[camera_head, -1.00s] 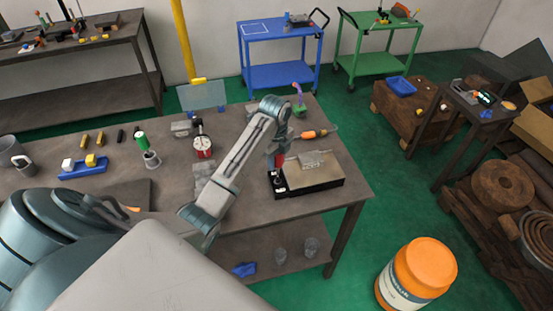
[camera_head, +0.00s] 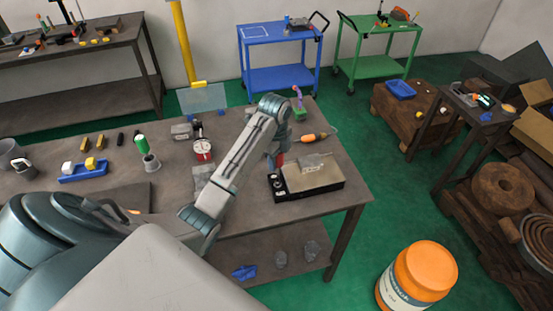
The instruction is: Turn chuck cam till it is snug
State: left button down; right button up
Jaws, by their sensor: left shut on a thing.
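The chuck (camera_head: 318,181) is a low black block with a tan top at the table's right end. A flat grey piece (camera_head: 312,161) lies on its top. A small dark round part, perhaps the cam (camera_head: 279,191), shows at its left end; its turn is too small to read. My left gripper (camera_head: 277,162) points down just above and behind that left end. It is shut on a red thing (camera_head: 281,160), of which only part shows; what it is and whether it touches the chuck, I cannot tell. My right gripper is not in view.
An orange-handled tool (camera_head: 311,137) lies behind the chuck. A red dial gauge (camera_head: 203,149), a green-topped tool in a cup (camera_head: 145,150) and a blue tray (camera_head: 84,170) stand left on the table (camera_head: 230,190). An orange tub (camera_head: 422,268) stands at the front right.

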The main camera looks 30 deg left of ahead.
pick_arm(q)
jog(key=n, duration=0.6)
jog(key=shift+s+n, duration=0.15)
jog(key=shift+n, duration=0.25)
jog(key=n, duration=0.6)
jog(key=shift+s+d, duration=0.1)
jog(key=shift+d, duration=0.05)
jog(key=n, duration=0.5)
jog(key=shift+d, duration=0.15)
jog(key=n, duration=0.5)
jog(key=shift+d, duration=0.1)
jog(key=shift+f, duration=0.8)
dwell(0.5)
